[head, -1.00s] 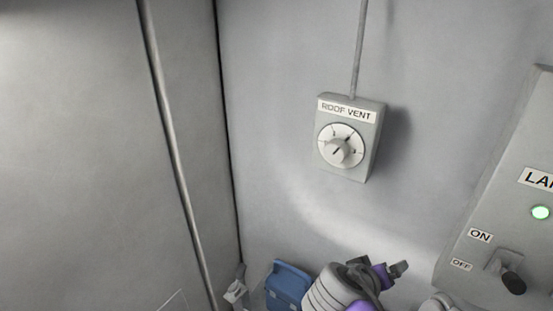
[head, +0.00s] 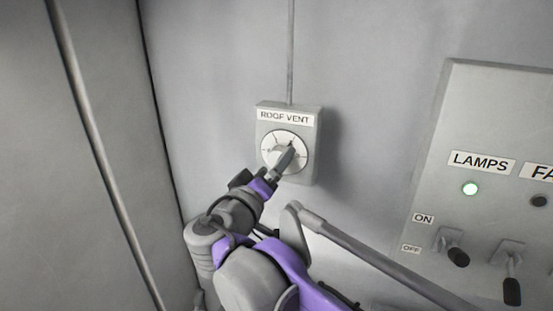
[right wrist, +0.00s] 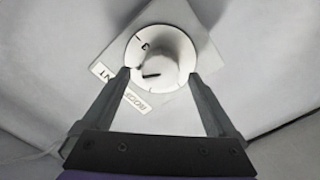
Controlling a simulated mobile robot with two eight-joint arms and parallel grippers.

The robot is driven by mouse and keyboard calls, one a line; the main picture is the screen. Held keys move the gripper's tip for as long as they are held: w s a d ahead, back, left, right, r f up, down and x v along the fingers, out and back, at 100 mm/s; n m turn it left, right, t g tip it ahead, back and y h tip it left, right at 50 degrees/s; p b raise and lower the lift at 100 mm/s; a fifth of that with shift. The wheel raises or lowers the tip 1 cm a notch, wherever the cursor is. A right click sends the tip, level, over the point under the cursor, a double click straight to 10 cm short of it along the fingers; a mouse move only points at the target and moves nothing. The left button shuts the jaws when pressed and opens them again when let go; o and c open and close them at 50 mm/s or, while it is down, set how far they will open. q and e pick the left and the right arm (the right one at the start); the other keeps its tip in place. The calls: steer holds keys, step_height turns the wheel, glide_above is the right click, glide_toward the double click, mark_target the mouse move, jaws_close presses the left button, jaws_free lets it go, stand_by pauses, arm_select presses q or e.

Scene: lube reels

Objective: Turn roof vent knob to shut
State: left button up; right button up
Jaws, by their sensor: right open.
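The roof vent box (head: 313,148) is a grey wall box labelled ROOF VENT, with a white round dial and a central knob. In the head view my right gripper (head: 288,160) is in front of the dial and covers most of the knob. In the right wrist view the pale knob (right wrist: 157,62) with a dark pointer line lies between the fingertips of my right gripper (right wrist: 159,76). The fingers are spread, one on each side of the knob. I cannot tell whether either touches it. My left gripper is not in view.
A lamp panel (head: 440,140) with a lit green light, a LAMPS label and ON/OFF levers (head: 455,250) stands at the right. A conduit (head: 291,50) runs up from the vent box. A vertical pipe (head: 95,150) stands at the left. The wall around the box is clear.

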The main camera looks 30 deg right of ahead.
steer(key=shift+x, duration=1.35)
steer(key=c, duration=1.4)
steer(key=shift+o, duration=0.2)
